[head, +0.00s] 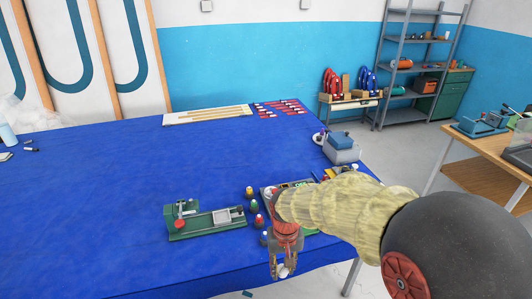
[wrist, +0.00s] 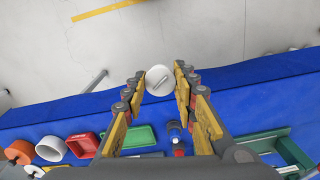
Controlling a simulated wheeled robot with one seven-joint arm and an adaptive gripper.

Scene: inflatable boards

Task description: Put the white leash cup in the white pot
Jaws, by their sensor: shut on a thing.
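My gripper (head: 281,262) is shut on the white leash cup (wrist: 159,80), a small round white piece with a grey bar across its face. The cup sits between the fingertips (wrist: 160,88) in the wrist view, near the table's edge with grey floor beyond. In the head view the cup (head: 283,271) shows only as a small white spot at the fingertips. A round white open container, which looks like the white pot (wrist: 51,148), stands on the blue table at lower left in the wrist view, apart from my gripper. I cannot make it out in the head view, where my arm covers part of that area.
An orange round container (wrist: 18,151), a red tray (wrist: 83,145) and a green tray (wrist: 136,136) stand near the pot. A green fixture (head: 205,219) and several small bottles (head: 254,207) are left of my gripper. The blue table (head: 100,190) is largely clear at left.

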